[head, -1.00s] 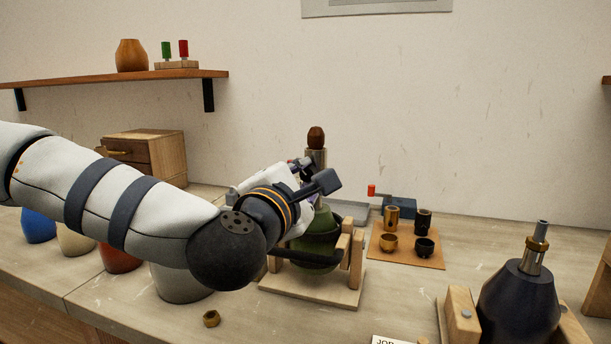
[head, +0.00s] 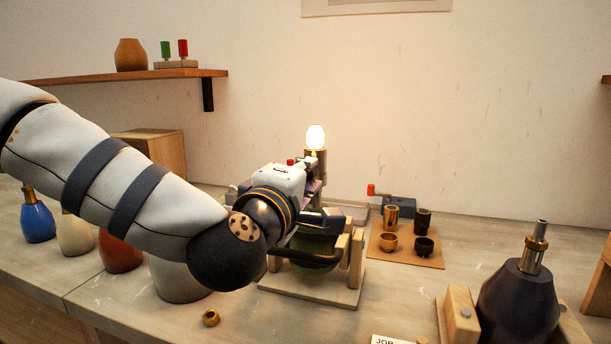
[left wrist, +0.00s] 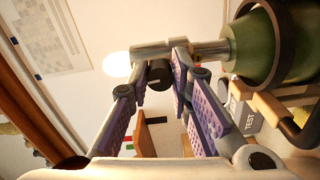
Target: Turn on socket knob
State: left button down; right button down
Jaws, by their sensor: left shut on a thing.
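The lamp's green body (head: 312,258) stands in a wooden cradle (head: 318,291) at the bench's middle; it also shows in the left wrist view (left wrist: 256,42). The bulb (head: 316,137) glows white above the socket, and it shows in the left wrist view (left wrist: 117,65). The grey metal socket (left wrist: 151,49) carries a black knob (left wrist: 160,73). My left gripper (head: 316,178) is at the socket. In the left wrist view its purple-padded fingers (left wrist: 162,82) are closed on the knob. The head view hides the knob behind my gripper. My right gripper is out of view.
A dark lamp body (head: 518,307) stands in another wooden holder at front right. An orange mat (head: 424,262) holds several brass and black parts, with a blue box (head: 400,207) behind. A brass nut (head: 211,318) lies at the front. Coloured vases, including a blue one (head: 38,222), stand left.

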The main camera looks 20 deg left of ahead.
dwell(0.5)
pick_arm(q)
jog(key=c, duration=1.5)
grip_release()
jog(key=shift+o, duration=0.2)
